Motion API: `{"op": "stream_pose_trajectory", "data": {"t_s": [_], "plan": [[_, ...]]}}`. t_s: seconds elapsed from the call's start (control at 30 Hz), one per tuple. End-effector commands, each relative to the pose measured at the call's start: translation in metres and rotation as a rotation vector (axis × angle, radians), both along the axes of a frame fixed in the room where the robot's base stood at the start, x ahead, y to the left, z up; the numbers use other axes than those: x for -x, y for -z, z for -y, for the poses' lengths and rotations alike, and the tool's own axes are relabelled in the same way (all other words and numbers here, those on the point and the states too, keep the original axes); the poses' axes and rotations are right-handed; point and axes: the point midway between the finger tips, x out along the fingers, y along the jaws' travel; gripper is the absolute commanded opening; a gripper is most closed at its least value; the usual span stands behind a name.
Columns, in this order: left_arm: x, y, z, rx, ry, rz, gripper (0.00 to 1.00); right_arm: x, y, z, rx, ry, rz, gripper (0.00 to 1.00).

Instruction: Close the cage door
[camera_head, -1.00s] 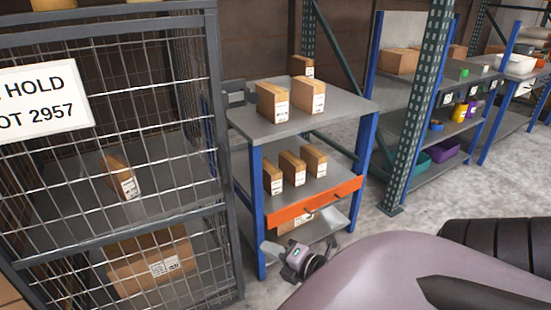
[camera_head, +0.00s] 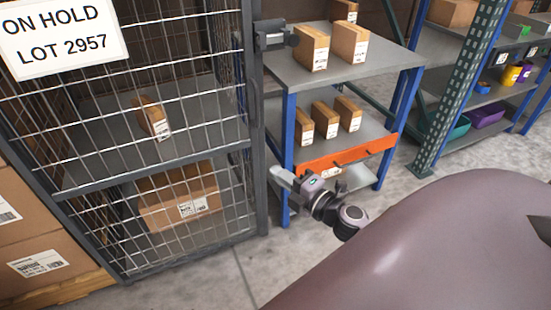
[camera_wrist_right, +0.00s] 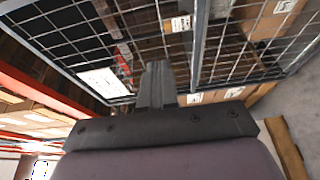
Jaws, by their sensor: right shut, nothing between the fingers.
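The cage door (camera_head: 152,185) is a grey-framed wire mesh panel at the left of the head view, with a white sign (camera_head: 62,35) reading ON HOLD LOT 2957. A dark latch box (camera_head: 275,34) sticks out at its right upright. I cannot tell how far the door stands from its frame. My right gripper (camera_head: 279,177) is just right of that upright, low beside it; contact cannot be told. It is shut and empty. In the right wrist view, its fingers (camera_wrist_right: 155,85) point toward the mesh (camera_wrist_right: 235,45). My left gripper is not in view.
A blue-legged bench (camera_head: 385,62) with small cartons and an orange front rail (camera_head: 345,153) stands right of the cage. Cartons (camera_head: 30,235) are stacked on a pallet at left. Shelving (camera_head: 450,95) stands at the back right. Floor before the cage (camera_head: 215,280) is clear.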

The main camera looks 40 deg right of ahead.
Motion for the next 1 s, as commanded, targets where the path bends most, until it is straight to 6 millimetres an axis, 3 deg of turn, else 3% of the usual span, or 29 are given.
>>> {"op": "stream_pose_trajectory", "data": {"t_s": [0.13, 0.2, 0.4, 1.0], "plan": [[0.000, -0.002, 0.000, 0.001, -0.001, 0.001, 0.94, -0.024, -0.001, -0.001, 0.002, 0.000, 0.002, 0.00], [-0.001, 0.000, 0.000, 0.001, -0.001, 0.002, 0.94, -0.032, 0.000, 0.007, 0.003, 0.001, 0.001, 0.00], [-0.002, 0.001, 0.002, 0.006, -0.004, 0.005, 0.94, -0.047, 0.001, 0.018, 0.001, 0.000, 0.000, 0.00], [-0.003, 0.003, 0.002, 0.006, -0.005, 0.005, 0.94, -0.053, 0.002, 0.025, 0.003, -0.006, -0.001, 0.00]]}}
